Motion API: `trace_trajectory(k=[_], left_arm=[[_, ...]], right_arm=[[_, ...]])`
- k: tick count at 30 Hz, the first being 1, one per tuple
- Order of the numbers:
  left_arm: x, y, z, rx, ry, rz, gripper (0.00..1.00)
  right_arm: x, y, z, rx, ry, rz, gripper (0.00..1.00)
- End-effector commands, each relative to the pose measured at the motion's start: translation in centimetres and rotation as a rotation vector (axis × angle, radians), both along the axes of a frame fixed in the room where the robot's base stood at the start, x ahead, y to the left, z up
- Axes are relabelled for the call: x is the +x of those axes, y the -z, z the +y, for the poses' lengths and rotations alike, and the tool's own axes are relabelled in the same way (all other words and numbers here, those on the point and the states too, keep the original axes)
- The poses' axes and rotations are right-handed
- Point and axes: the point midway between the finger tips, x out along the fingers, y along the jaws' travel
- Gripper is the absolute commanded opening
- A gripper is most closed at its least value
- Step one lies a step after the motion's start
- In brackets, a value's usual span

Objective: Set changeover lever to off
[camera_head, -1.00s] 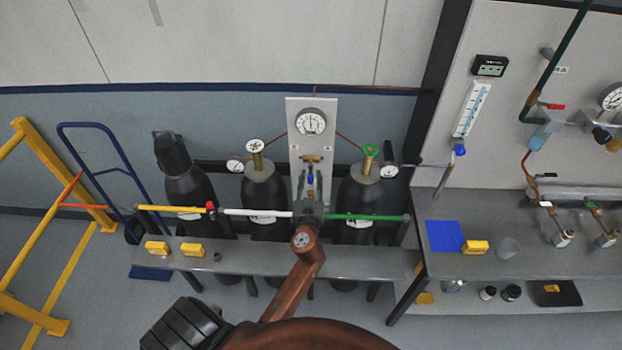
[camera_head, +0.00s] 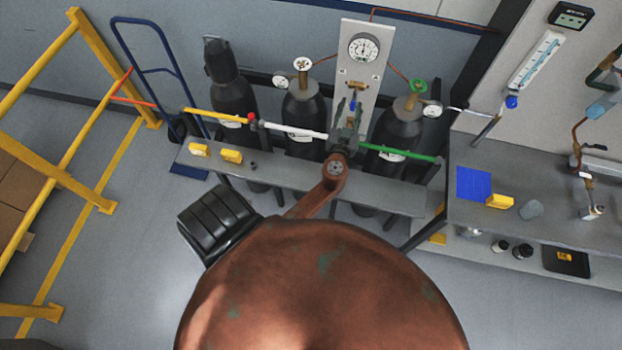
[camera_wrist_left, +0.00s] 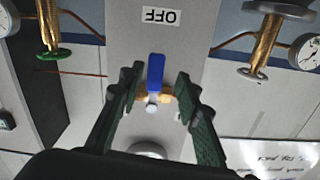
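The changeover lever has a blue handle (camera_wrist_left: 156,72) on a brass valve. In the left wrist view it lies between the fingers, beside an OFF label (camera_wrist_left: 160,17) that appears upside down. In the head view the blue handle (camera_head: 352,105) is small, on the upright grey panel (camera_head: 372,75) below a round gauge. My left gripper (camera_wrist_left: 157,85) is open, with one dark green finger on each side of the handle and gaps visible on both sides. In the head view the left gripper (camera_head: 347,118) is at the panel's lower part. My right gripper is not in view.
Dark gas cylinders (camera_head: 304,112) stand on both sides of the panel, with gauges and copper tubes. A yellow, white and green bar (camera_head: 290,130) crosses in front. A grey bench (camera_head: 270,172) holds yellow blocks. A workbench (camera_head: 560,235) stands at right, yellow railing (camera_head: 50,165) at left.

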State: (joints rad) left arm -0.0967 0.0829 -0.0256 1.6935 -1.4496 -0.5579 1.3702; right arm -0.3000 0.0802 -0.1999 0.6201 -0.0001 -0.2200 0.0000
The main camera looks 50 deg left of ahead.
Motion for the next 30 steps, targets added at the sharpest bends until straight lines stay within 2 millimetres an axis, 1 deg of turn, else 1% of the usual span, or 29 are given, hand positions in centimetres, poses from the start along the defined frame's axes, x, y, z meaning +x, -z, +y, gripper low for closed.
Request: trace_trajectory(k=[1, 10, 19, 30], left_arm=[[-0.9, 0.7, -0.4, -0.004, -0.003, 0.002, 0.31], [-5.5, 0.6, -3.1, 0.006, -0.001, 0.005, 0.31], [-5.6, -0.3, -3.0, 0.306, 0.057, 0.145, 0.31], [-6.1, -0.5, -3.9, 0.669, 0.132, 0.305, 0.31]], right_arm=[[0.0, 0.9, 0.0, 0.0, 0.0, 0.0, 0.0], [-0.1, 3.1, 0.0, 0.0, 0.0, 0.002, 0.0], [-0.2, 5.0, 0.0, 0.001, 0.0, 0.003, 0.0], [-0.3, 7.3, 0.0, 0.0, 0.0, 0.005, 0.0]])
